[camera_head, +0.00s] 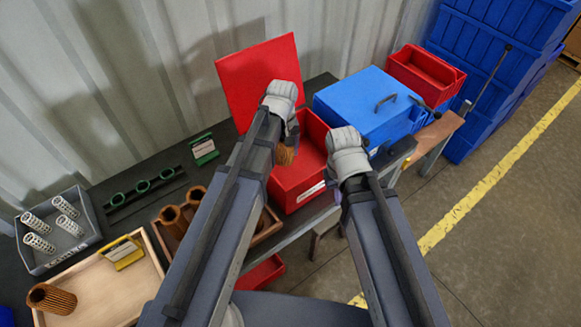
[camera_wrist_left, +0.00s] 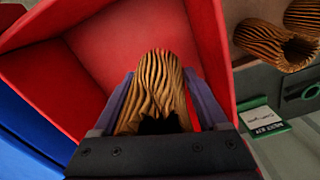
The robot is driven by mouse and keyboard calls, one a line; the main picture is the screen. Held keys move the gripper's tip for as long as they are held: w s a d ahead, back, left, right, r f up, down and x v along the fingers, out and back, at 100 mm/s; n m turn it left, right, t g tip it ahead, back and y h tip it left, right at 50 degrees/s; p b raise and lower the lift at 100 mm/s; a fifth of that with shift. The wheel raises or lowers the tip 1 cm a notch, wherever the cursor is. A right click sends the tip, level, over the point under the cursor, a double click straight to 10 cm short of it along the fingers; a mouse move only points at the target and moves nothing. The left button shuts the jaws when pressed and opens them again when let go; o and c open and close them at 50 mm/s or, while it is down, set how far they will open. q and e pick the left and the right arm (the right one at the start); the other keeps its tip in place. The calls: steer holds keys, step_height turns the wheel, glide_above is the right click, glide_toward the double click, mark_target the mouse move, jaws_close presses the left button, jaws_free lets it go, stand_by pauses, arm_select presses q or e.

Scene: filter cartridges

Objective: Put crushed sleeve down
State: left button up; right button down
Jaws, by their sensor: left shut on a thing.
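The crushed sleeve (camera_head: 285,155) is a brown pleated piece with a bent, misshapen outline. My left gripper (camera_head: 291,137) is shut on it and holds it at the opening of the red bin (camera_head: 294,187). In the left wrist view the sleeve (camera_wrist_left: 155,88) sits between the fingers of my left gripper (camera_wrist_left: 155,100), with the red bin (camera_wrist_left: 85,50) around and below it. I cannot tell whether it touches the bin floor.
A red panel (camera_head: 258,82) stands upright behind the bin. The blue box (camera_head: 365,108) with a handle is at its right. To the left are a tray of brown sleeves (camera_head: 272,226), a green-framed card (camera_head: 203,149), a grey tray (camera_head: 85,240) and a wooden tray (camera_head: 105,295).

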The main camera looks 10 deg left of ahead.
arm_select(q)
steer(key=shift+f+b, duration=4.85)
steer(key=shift+f, duration=0.2)
steer(key=shift+r, duration=0.1)
steer(key=o, duration=1.4)
